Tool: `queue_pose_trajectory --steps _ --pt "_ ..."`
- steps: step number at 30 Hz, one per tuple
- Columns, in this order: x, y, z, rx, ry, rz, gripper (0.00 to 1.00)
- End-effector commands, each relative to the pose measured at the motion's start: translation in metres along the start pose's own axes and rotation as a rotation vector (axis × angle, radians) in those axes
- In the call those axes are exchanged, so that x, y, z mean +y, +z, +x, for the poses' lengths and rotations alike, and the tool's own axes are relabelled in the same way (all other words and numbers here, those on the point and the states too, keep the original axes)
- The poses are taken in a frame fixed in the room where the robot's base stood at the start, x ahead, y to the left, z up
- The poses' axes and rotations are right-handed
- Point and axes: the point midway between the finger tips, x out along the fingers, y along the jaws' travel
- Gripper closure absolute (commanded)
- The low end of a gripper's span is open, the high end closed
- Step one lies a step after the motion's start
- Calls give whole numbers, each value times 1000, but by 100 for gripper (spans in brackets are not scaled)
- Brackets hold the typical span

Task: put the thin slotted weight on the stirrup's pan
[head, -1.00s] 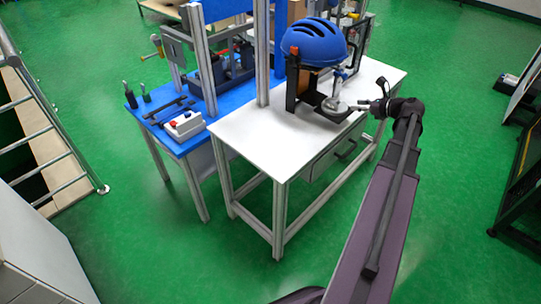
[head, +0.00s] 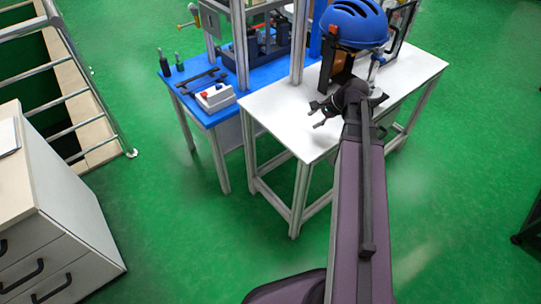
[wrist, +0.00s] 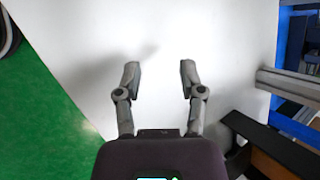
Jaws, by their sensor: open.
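My gripper (head: 318,113) is open and empty above the white table, left of the helmet stand. In the wrist view its two fingers (wrist: 159,75) are spread apart over bare white tabletop. A blue helmet (head: 355,22) sits on the stand (head: 335,68) at the table's back. A grey round disc (head: 378,97) shows below the helmet, partly hidden behind my arm. I cannot tell whether it is the thin slotted weight, the stirrup's pan, or both together. No other slotted weight is clear to me.
The white table (head: 275,108) is bare at its left end. A blue bench (head: 205,115) beside it holds a white button box (head: 215,97) and dark tools. The dark stand (wrist: 275,145) is close at the right of my gripper in the wrist view.

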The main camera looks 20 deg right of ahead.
Motion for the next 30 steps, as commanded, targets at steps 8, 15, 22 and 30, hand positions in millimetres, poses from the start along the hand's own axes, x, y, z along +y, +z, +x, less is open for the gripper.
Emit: queue_pose_trajectory --steps 8,15,22,30 --pt "22 66 40 32 206 -421 49" --pt "45 115 62 36 384 -784 49" --pt "66 153 74 22 549 -1112 49" --pt "79 173 78 4 657 -1320 49"
